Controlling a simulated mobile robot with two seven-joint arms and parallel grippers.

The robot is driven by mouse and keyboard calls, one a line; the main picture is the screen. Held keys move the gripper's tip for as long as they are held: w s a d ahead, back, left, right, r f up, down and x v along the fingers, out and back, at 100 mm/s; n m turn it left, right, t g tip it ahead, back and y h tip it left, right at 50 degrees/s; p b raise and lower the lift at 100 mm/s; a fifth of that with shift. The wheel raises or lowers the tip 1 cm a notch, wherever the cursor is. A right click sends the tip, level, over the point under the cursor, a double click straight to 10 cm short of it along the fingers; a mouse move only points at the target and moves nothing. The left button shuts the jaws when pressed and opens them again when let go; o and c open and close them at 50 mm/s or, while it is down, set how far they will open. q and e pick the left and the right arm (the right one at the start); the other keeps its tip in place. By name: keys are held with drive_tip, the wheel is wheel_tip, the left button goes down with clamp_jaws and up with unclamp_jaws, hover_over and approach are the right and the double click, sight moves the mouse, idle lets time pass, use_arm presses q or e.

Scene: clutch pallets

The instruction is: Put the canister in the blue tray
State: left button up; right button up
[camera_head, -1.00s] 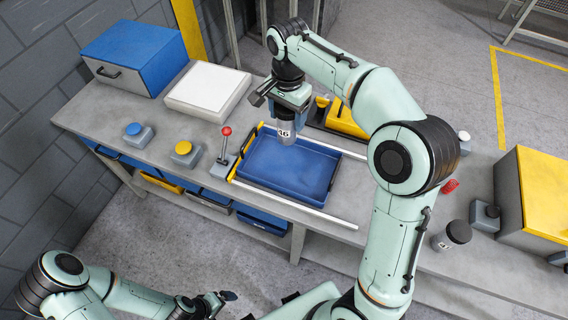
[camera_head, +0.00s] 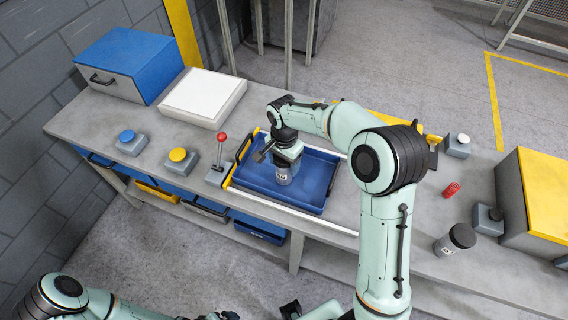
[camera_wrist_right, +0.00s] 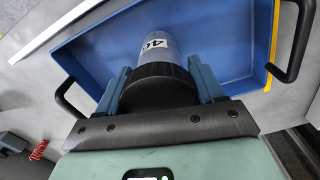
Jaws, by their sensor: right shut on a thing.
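The blue tray (camera_head: 312,205) lies on the workbench between white rails, with black handles at its ends. My right gripper (camera_head: 286,160) is shut on the grey canister (camera_head: 284,177), which has a dark cap and a white label with a number. The canister is upright within the tray's outline, low over its floor; I cannot tell whether it touches. In the right wrist view the fingers (camera_wrist_right: 160,85) clasp the dark cap, and the blue tray (camera_wrist_right: 215,35) spreads behind the canister (camera_wrist_right: 158,45). My left gripper (camera_head: 222,316) is at the bottom edge, its jaws unclear.
A red-knobbed lever (camera_head: 219,158), yellow button (camera_head: 178,156) and blue button (camera_head: 127,137) stand left of the tray. Behind are a white panel (camera_head: 203,95) and a blue box (camera_head: 130,62). Another dark-capped canister (camera_head: 456,240), a red coil (camera_head: 452,189) and a yellow-topped box (camera_head: 540,205) are right.

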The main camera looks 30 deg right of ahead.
drive_tip(key=shift+f, duration=0.4)
use_arm(q)
drive_tip(key=shift+f, duration=0.1)
use_arm(e)
drive_tip(key=shift+f, duration=0.25)
drive_tip(key=o, duration=1.4)
use_arm(q)
drive_tip(key=shift+s, duration=0.1)
use_arm(e)
drive_tip(key=shift+r, duration=0.2)
drive_tip(key=shift+r, duration=0.35)
wheel_tip(320, 180, up, 11)
drive_tip(key=shift+r+p, duration=0.2)
drive_tip(key=shift+p, duration=0.4)
use_arm(q)
drive_tip(key=shift+w+r, duration=0.65)
drive_tip(key=shift+r, duration=0.2)
